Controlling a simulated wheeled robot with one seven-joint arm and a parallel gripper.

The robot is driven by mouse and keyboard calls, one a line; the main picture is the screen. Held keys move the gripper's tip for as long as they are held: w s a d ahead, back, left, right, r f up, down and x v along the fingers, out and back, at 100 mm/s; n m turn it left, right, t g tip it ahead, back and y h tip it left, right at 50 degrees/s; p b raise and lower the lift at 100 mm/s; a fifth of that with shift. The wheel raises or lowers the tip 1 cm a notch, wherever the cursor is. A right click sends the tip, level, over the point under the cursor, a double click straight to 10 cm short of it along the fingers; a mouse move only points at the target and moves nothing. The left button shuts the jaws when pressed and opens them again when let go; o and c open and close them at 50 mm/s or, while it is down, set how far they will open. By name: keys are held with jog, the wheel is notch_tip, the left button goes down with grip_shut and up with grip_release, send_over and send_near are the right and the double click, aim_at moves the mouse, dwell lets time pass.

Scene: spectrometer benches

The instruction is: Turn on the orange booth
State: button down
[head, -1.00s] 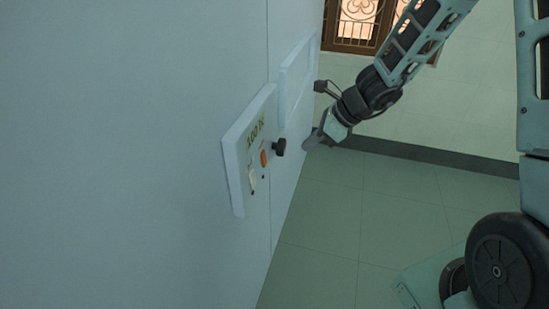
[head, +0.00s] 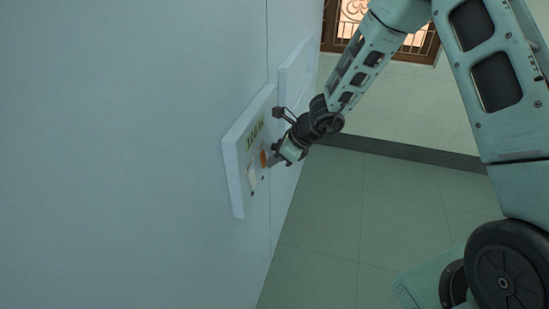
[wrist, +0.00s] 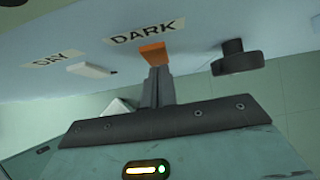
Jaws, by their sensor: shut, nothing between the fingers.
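The control panel (head: 236,165) stands out from a pale blue wall. Its orange button (head: 263,158) also shows in the wrist view (wrist: 153,53), beside the word DARK. My gripper (head: 272,159) is at the panel, directly in front of the orange button. In the wrist view its two fingers (wrist: 158,72) are shut together and empty, with their tips at the button's near edge. I cannot tell whether they press it. A white switch (wrist: 88,69) sits beside the word DAY, left of the orange button.
Another raised panel (head: 296,72) is farther along the wall. The tiled floor (head: 330,230) beside the wall is clear.

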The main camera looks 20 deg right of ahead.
jog(key=shift+w+f+b, duration=0.1)
jog(key=shift+f+b, duration=0.25)
jog(key=shift+b, duration=0.7)
jog(key=shift+a+b, duration=0.15)
jog(key=shift+b, duration=0.3)
jog(key=shift+r+p, duration=0.3)
jog(key=shift+p, duration=0.05)
jog(key=shift+r, duration=0.1)
jog(key=shift+r+p, duration=0.6)
jog(key=shift+r, duration=0.15)
